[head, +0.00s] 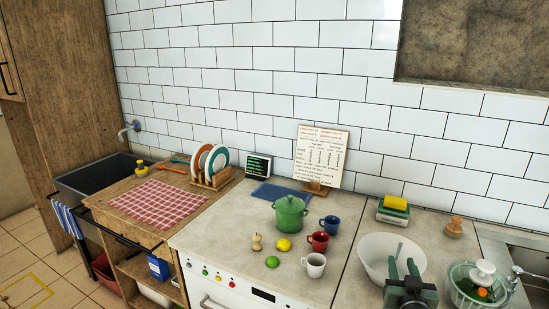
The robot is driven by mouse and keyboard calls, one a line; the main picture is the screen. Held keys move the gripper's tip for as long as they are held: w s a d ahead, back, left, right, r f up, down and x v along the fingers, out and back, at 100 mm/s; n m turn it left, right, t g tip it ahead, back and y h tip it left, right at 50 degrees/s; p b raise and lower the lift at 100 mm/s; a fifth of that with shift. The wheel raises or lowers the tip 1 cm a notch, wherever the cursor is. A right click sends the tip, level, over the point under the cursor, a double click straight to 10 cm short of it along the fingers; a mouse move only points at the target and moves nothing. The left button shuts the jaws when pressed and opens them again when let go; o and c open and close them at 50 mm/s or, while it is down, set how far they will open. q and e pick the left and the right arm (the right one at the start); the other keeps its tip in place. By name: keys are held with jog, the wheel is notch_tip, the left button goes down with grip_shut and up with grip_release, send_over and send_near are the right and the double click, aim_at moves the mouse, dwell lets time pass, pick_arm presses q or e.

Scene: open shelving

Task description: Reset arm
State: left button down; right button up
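My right gripper (403,267) is at the lower right of the head view. Its two dark green fingers point away from me with a gap between them, and I see nothing held there. It overlaps the front of a large white bowl (376,258) in the picture; I cannot tell whether it touches the bowl. A grey handle rests in the bowl. My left gripper is not in view.
The counter holds a green pot (290,216), red mug (319,241), white mug (314,265), blue mug (330,224), lemon (284,245) and lime (272,262). A green colander (466,293) stands right of my gripper. A plate rack (212,181) stands farther left.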

jog(key=s+a+f+n+g+y, duration=0.1)
jog(key=s+a+f, duration=0.1)
jog(key=f, duration=0.1)
jog(key=s+a+f+n+g+y, duration=0.1)
jog(key=s+a+f, duration=0.2)
jog(key=shift+s+a+g+y, duration=0.2)
jog(key=shift+s+g+y, duration=0.15)
jog(key=shift+g+y, duration=0.05)
jog(key=s+a+f+n+g+y, duration=0.1)
jog(key=s+a+f+g, duration=0.25)
jog(key=s, duration=0.65)
jog(key=s+a+f+n+g+y, duration=0.1)
jog(key=s+a+f+g, duration=0.15)
jog(key=s+a, duration=0.45)
jog(key=s+a+f+n+g+y, duration=0.1)
jog(key=s+a+f+n+g, duration=0.2)
jog(key=s, duration=0.9)
notch_tip(320, 180, down, 24)
jog(key=f+m+g, duration=0.1)
jog(key=g, duration=0.1)
jog(key=s+d+f, duration=0.2)
jog(key=s+f, duration=0.6)
jog(key=s, duration=0.1)
jog(key=s+d+f+g, duration=0.1)
jog(key=s+d+f, duration=0.1)
jog(key=s+f, duration=0.6)
jog(key=shift+s+f, duration=0.4)
jog(key=shift+f, duration=0.15)
